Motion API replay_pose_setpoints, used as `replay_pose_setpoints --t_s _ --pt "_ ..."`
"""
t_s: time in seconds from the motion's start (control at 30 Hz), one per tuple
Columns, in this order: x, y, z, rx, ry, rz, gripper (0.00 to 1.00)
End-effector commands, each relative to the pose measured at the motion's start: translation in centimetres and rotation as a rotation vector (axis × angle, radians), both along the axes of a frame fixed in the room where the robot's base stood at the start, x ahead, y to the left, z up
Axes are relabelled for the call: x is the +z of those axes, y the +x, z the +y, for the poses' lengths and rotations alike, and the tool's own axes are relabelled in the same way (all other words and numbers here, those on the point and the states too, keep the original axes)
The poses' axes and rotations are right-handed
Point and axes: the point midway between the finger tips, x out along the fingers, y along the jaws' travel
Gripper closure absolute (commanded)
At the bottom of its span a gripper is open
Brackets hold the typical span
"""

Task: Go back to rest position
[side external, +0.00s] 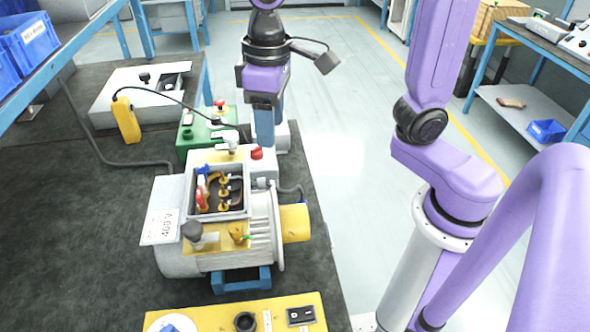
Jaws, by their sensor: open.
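My gripper (264,122) hangs pointing down at the upper middle of the side external view. Its blue fingers are seen edge-on, so the gap between them is hard to make out. It is behind the grey motor (262,235), near the green box (190,140), and I see nothing held in it. The motor's terminal box (243,214) is open and shows yellow, red and blue parts inside. Whether the fingertips touch anything behind the motor cannot be told.
A white panel (118,95) with a yellow handheld unit (126,120) on a cable lies at the back left. A yellow board (220,320) with a black switch lies at the front. Blue bins (28,42) stand on the left shelf. Open floor lies right of the bench.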

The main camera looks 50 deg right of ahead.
Motion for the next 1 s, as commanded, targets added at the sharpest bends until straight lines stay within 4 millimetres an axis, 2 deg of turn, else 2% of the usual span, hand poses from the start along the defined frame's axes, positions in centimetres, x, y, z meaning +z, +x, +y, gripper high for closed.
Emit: replay_pose_setpoints --t_s 0.4,0.6,0.8,1.0 --pt "-4.6 -9.2 -6.6 0.397 0.004 -0.009 0.46" --pt "-6.5 -12.9 -9.3 0.555 0.006 -0.012 0.46" --pt "-7.4 -14.6 -10.6 0.628 0.007 -0.015 0.46" --pt "-7.5 -14.7 -10.7 0.635 0.007 -0.015 0.46"
